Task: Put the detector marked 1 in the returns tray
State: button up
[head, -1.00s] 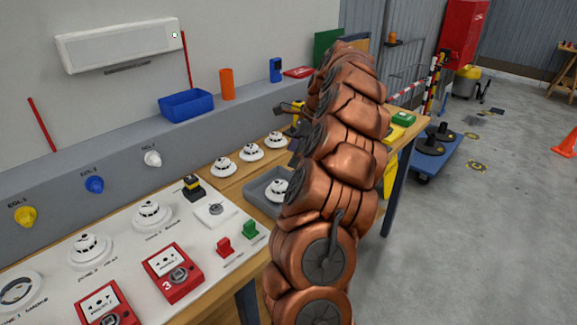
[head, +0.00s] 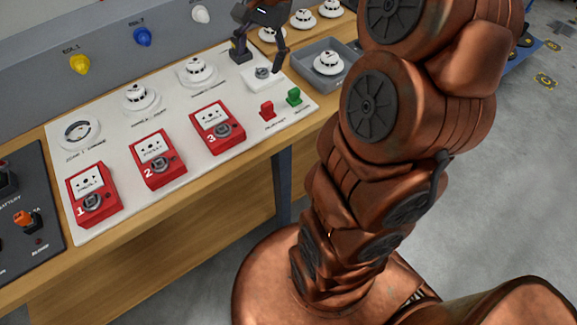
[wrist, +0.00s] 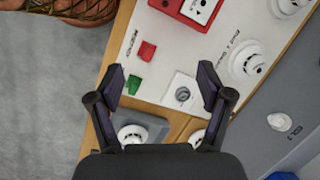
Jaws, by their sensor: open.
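Several white round detectors are in view; I cannot read a 1 on any. One detector (head: 328,62) sits in a grey tray (head: 304,60); this detector (wrist: 132,133) and tray (wrist: 157,124) also show in the wrist view. Two detectors (head: 135,97) (head: 196,69) sit on bases on the white panel, beside an empty round base (head: 79,131). More detectors (head: 302,18) stand on the wood behind the tray. My gripper (head: 261,48) is open and empty above the panel's far right corner, near a small square plate (wrist: 183,93) left of the tray.
Red call points numbered 1 (head: 94,194), 2 (head: 157,158) and 3 (head: 217,127) line the panel's front. Red (head: 267,110) and green (head: 294,97) switches stand near its right edge. Coloured lamps, including a blue one (head: 142,36), line the wall ledge. The floor at right is open.

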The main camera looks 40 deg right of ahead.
jog(key=s+a+f+n+h, duration=0.1)
jog(key=s+a+f+n, duration=0.1)
jog(key=s, duration=0.6)
jog(key=s+a+f+n+g+h, duration=0.1)
jog(key=s+a+f+n, duration=0.2)
jog(key=s+a+n, duration=0.2)
jog(key=s+a+f+n+g+h, duration=0.1)
jog(key=s+a+f+n, duration=0.2)
jog(key=s, duration=0.8)
jog(key=n, duration=0.2)
jog(key=shift+a+n, duration=0.3)
jog(key=shift+a, duration=0.05)
jog(key=shift+s, duration=0.1)
